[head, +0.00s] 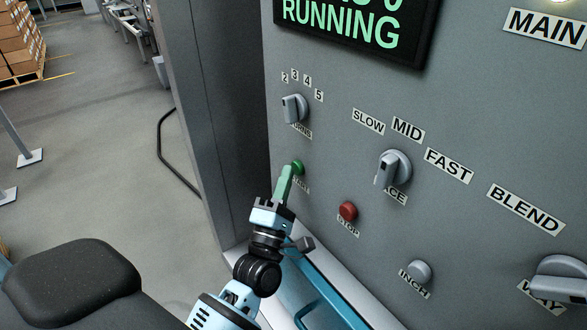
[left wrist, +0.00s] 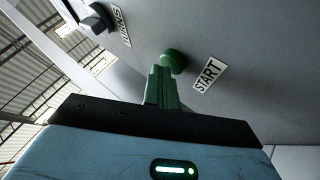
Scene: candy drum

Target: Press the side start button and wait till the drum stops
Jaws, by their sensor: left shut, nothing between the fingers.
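The green start button (head: 297,167) is on the grey control panel, above a partly covered label. In the left wrist view the start button (left wrist: 173,61) sits beside the START label (left wrist: 210,74). My left gripper (head: 286,177) has its green fingers shut and empty. Its fingertips are at the button, touching it or very close; I cannot tell which. In the left wrist view the left gripper (left wrist: 160,72) points up at the button. The display (head: 345,30) reads RUNNING, with its upper line cut off. The drum is not in view. My right gripper is not in view.
A red stop button (head: 348,211) is right of the start button. A turns knob (head: 294,108) is above, a pace knob (head: 393,167) to the right, and a grey inch button (head: 419,271) lower right. Open floor (head: 110,150) lies left of the panel.

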